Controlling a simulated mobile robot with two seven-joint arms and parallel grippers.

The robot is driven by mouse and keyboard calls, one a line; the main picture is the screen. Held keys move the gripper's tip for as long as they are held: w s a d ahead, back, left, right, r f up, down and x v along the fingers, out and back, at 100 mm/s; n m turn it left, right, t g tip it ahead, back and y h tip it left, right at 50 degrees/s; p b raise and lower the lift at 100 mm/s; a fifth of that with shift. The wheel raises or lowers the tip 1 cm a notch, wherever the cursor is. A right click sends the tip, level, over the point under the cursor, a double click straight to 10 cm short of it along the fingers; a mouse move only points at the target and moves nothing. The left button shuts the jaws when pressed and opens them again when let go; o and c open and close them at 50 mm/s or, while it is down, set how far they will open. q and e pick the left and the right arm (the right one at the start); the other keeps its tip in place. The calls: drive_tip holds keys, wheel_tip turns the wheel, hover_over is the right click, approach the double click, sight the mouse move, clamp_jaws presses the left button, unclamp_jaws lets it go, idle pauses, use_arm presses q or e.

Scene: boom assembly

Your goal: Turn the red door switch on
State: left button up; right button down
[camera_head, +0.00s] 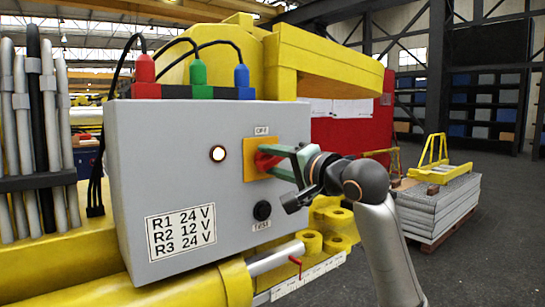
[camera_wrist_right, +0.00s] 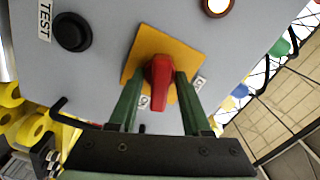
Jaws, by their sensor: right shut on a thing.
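The red door switch (camera_head: 264,161) is a rotary knob on a square yellow-orange plate (camera_head: 250,158) on the front of a grey control box (camera_head: 170,150). My right gripper (camera_head: 272,160) reaches in from the right, its green fingers at the knob. In the right wrist view the red knob (camera_wrist_right: 158,78) sits between the two fingers of my right gripper (camera_wrist_right: 160,76), which is shut on it. A label above the plate in the head view seems to read OFF. The fingers partly cover the knob in the head view. My left gripper is not in view.
A lit round lamp (camera_head: 218,154) is left of the plate, and a black TEST button (camera_head: 262,210) is below it. Red, green and blue plugs with cables stand on the box top. Yellow boom parts surround the box. A pallet stack (camera_head: 440,205) stands at right.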

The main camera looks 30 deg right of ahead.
drive_tip(key=shift+m+p, duration=0.9)
drive_tip(key=shift+m, duration=1.1)
drive_tip(key=c, duration=0.7)
unclamp_jaws()
drive_tip(key=s+b, duration=0.1)
drive_tip(key=s, duration=0.7)
drive_tip(key=s+d+b, duration=0.1)
drive_tip(key=s, duration=0.3)
drive_tip(key=shift+s+b, duration=0.25)
drive_tip(key=shift+b, duration=0.05)
